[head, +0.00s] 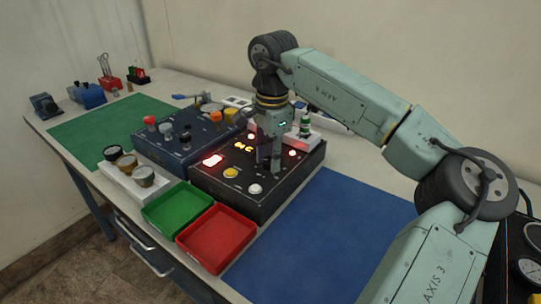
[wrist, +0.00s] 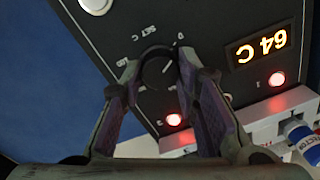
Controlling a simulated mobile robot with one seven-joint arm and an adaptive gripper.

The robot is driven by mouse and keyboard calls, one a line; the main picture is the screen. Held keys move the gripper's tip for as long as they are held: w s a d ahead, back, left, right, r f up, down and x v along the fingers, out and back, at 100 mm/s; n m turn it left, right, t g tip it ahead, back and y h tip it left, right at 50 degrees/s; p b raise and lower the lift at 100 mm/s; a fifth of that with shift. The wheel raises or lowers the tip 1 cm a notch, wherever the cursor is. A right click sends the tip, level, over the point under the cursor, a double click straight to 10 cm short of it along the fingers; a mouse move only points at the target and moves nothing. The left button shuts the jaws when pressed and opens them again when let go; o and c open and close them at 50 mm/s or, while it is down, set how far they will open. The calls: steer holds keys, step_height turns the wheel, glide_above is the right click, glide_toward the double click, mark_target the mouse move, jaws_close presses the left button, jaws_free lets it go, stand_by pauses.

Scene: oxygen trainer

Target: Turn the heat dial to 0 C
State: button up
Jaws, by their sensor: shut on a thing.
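The heat dial (wrist: 157,70) is a round black knob on the dark control panel (head: 224,190), marked "SET C" in the wrist view. Its pale pointer line slants up and right, roughly toward the "0" mark; whether it is exactly on it I cannot tell. My gripper (wrist: 160,76) is shut on the dial, one finger on each side. In the head view my gripper (head: 268,161) points down at the panel and hides the dial. The lit display (wrist: 259,44) appears upside down and seems to read 64 C.
Red lamps (wrist: 277,79) glow near the dial. A yellow button (head: 231,173) and white button (head: 255,189) stand at the panel's front. A white rack (head: 300,133) is behind it. Green (head: 177,207) and red (head: 216,237) trays lie in front; the blue mat (head: 322,240) is clear.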

stand_by(0.4)
steer(key=o, duration=1.2)
steer(key=shift+c, duration=0.2)
steer(key=shift+r, duration=0.15)
step_height(320, 180, up, 12)
steer(key=shift+s+d, duration=0.15)
steer(key=shift+s, duration=0.1)
